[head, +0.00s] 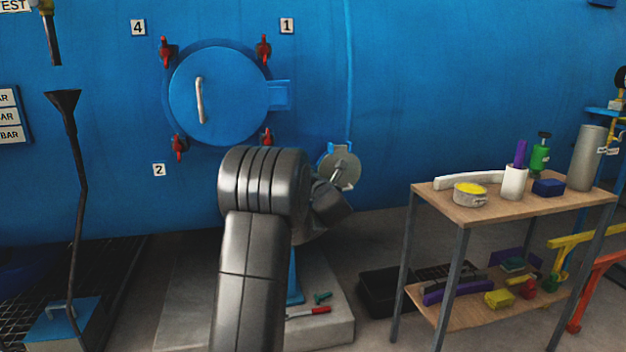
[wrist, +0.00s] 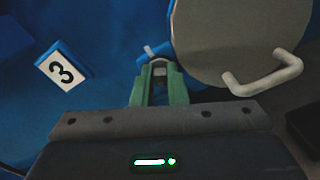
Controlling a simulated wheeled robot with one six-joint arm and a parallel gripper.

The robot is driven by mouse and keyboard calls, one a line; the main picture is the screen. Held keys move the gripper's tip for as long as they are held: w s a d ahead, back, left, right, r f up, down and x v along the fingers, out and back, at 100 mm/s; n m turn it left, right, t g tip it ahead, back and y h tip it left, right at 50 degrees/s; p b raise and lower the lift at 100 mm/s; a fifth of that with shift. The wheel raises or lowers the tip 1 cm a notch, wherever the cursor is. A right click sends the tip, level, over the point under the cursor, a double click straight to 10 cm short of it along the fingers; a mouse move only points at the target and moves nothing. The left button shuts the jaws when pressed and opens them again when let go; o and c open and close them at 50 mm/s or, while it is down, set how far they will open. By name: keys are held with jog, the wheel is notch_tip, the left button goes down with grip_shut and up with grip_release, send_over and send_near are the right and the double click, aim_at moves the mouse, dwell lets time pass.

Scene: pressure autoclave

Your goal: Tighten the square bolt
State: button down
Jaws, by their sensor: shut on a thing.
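In the wrist view my gripper (wrist: 159,78) has its two green fingers closed around a small grey piece, the square bolt (wrist: 159,68). The bolt sits by a blue bracket beside a round grey cover (wrist: 225,40) with a pale bar handle (wrist: 262,74). The fingers hide most of the bolt, so its turn angle cannot be read. In the head view the cover (head: 340,168) shows just right of my arm, low on the blue tank. My arm hides the fingers and bolt there.
The large blue tank (head: 420,90) has a round door (head: 215,97) with red clamps. A label "3" (wrist: 62,71) is left of my gripper. A wooden-topped table (head: 430,190) with a pot and tools stands right. A red-handled tool (head: 308,312) lies on the plinth below.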

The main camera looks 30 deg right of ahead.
jog(key=shift+a+f+m+p, duration=0.15)
jog(key=shift+m+p, duration=1.85)
jog(key=shift+m, duration=3.05)
jog(key=shift+d+f+m+p, duration=0.15)
jog(key=shift+m+p, duration=1.8)
jog(key=shift+m, duration=3.15)
jog(key=shift+a+f+m+p, duration=0.15)
jog(key=shift+m+p, duration=1.85)
jog(key=shift+m, duration=3.35)
jog(key=c, duration=1.7)
grip_release()
